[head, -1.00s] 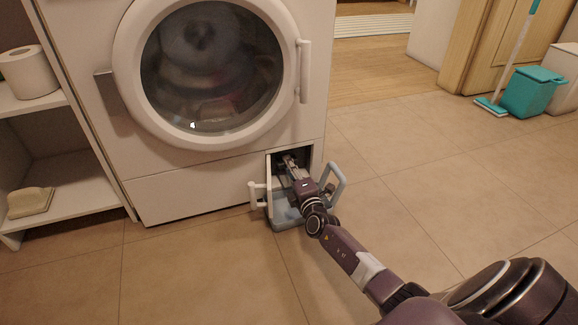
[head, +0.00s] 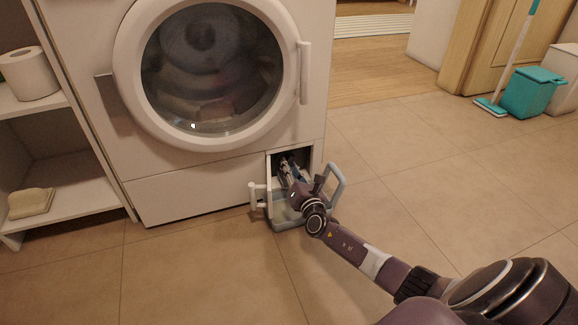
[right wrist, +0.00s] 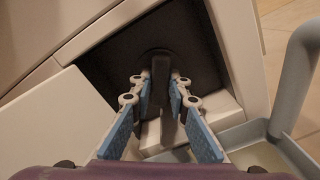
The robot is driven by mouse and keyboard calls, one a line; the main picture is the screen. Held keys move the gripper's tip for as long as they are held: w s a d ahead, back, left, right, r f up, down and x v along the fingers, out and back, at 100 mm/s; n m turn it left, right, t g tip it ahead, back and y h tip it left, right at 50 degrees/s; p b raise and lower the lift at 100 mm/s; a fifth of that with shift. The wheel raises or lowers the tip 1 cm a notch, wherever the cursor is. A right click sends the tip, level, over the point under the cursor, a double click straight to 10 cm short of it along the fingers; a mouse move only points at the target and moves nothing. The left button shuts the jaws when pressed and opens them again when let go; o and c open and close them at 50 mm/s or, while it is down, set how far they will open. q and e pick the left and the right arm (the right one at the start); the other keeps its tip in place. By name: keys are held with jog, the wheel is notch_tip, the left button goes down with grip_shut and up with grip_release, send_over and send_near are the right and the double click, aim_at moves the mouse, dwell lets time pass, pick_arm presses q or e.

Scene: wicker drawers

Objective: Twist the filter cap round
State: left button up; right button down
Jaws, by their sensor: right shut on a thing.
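The filter cap (right wrist: 160,60) is dark, with a raised grip bar, and sits at the back of the square recess low in the white washing machine (head: 222,150). In the head view the cap is hidden or too dark to make out. My right gripper (right wrist: 161,86) reaches into the recess, its two blue-padded fingers shut on either side of the cap's bar. It also shows in the head view (head: 285,164), rolled to one side. My left gripper is not in view.
A small white flap (right wrist: 58,125) stands open at the recess's left side. A grey-blue tray (head: 287,224) with a raised handle (head: 337,180) sits under the opening, close to my right wrist.

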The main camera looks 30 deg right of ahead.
jog(key=n, duration=0.3)
jog(key=shift+n+p, duration=0.3)
jog(key=shift+p, duration=0.05)
jog(key=shift+n+p, duration=0.35)
jog(key=shift+n, duration=1.35)
jog(key=c, duration=1.8)
grip_release()
jog(key=shift+c, duration=0.2)
jog(key=v, duration=1.2)
jog(key=shift+a, duration=0.1)
